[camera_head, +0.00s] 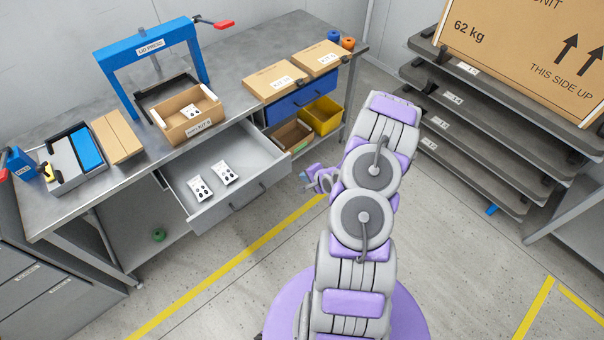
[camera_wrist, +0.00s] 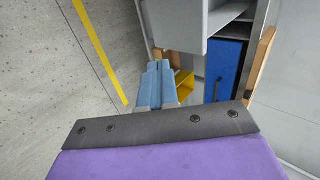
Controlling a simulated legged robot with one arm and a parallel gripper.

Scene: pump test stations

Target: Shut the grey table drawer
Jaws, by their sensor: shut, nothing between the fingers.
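The grey table drawer (camera_head: 252,146) is pulled out from under the workbench. Its front panel (camera_head: 240,204) has dark handles, and two white packets with dark marks (camera_head: 225,174) lie inside. My gripper (camera_head: 306,178) is just right of the drawer front, apart from it and partly hidden by my arm. In the wrist view my gripper (camera_wrist: 158,68) has its blue fingers together with nothing between them. A grey panel at the top of the wrist view (camera_wrist: 184,25) looks like the drawer's end, beyond and right of the fingertips.
The workbench (camera_head: 240,85) carries a blue lid press (camera_head: 150,47), an open kit box (camera_head: 188,128) and closed cartons (camera_head: 275,80). A yellow bin (camera_head: 322,116) and blue bin (camera_head: 300,101) sit right of the drawer. A shelf rack (camera_head: 470,125) stands right. Floor before the drawer is clear.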

